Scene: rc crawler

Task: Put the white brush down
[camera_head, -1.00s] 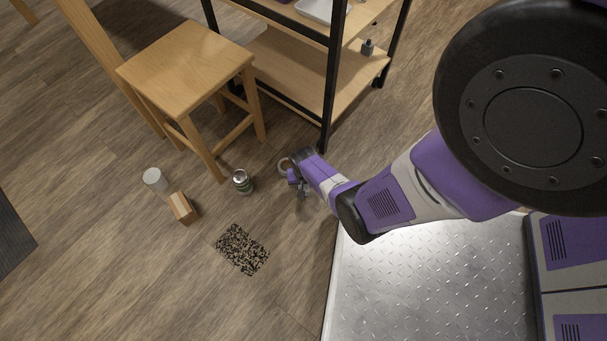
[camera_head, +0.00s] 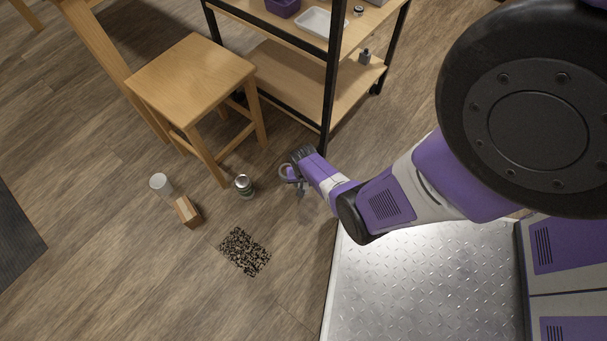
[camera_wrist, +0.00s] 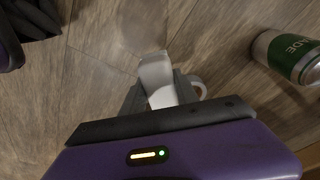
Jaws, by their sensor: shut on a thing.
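My gripper (camera_head: 298,186) is low over the wooden floor, to the right of a can. In the wrist view my gripper (camera_wrist: 160,92) is shut on a white piece, the white brush (camera_wrist: 157,72), which sticks out past the dark fingers. Its bristles cannot be made out. In the head view the brush is too small to tell from the gripper. Whether it touches the floor cannot be told. A pale ring (camera_wrist: 199,88) shows beside the right finger; it also shows in the head view (camera_head: 285,172), and whether it is joined to the brush is unclear.
The can (camera_head: 244,187) with a green label (camera_wrist: 297,58) stands close by on the left. A stool (camera_head: 190,78) and a shelf (camera_head: 300,92) stand behind.

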